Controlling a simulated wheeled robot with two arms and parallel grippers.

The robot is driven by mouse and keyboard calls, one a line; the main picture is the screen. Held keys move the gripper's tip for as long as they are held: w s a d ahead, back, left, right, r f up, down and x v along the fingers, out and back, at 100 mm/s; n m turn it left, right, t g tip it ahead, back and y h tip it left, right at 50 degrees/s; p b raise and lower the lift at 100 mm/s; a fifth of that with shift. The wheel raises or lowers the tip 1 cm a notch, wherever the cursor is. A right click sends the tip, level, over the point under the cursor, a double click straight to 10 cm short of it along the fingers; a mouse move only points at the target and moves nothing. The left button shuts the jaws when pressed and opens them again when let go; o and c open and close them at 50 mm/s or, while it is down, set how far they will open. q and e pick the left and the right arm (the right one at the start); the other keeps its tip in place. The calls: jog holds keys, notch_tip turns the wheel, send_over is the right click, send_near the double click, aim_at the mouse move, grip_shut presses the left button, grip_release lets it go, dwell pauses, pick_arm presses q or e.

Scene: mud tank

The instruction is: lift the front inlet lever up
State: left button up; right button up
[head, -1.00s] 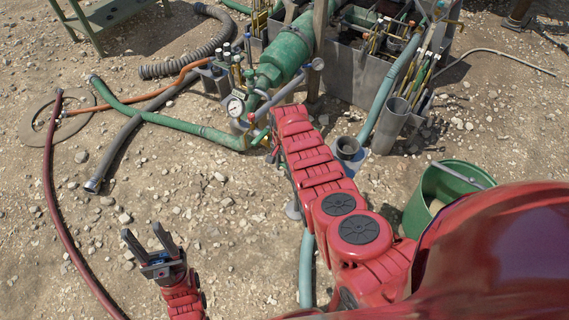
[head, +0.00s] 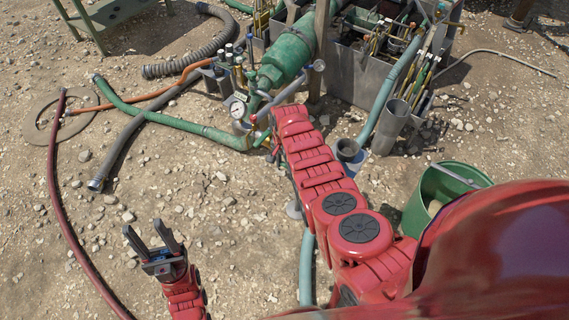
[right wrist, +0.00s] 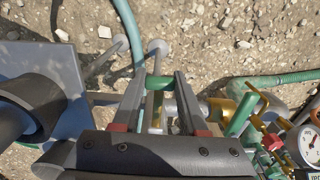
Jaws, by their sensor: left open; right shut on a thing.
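In the right wrist view my right gripper (right wrist: 167,82) is shut on a narrow part with a green section (right wrist: 160,83), which appears to be the front inlet lever. Its pale stem runs back between the fingers, and its full angle cannot be told. In the head view my own red right arm hides the lever and this gripper. The green cylinder (head: 286,58) with its pipework stands just beyond that arm. My left gripper (head: 152,245) is open and empty, low over the ground at the lower left.
A pressure gauge (head: 237,109) and small valves sit by the green cylinder; the gauge also shows in the right wrist view (right wrist: 312,145). A grey tool bin (head: 352,78), a green bucket (head: 416,212) and hoses (head: 195,130) lie around.

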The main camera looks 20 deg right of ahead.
jog(key=shift+r+p, duration=0.35)
jog(key=shift+r, duration=0.35)
jog(key=shift+w+d+r+p, duration=0.1)
jog(key=shift+w+r+p, duration=0.05)
jog(key=shift+r+p, duration=0.7)
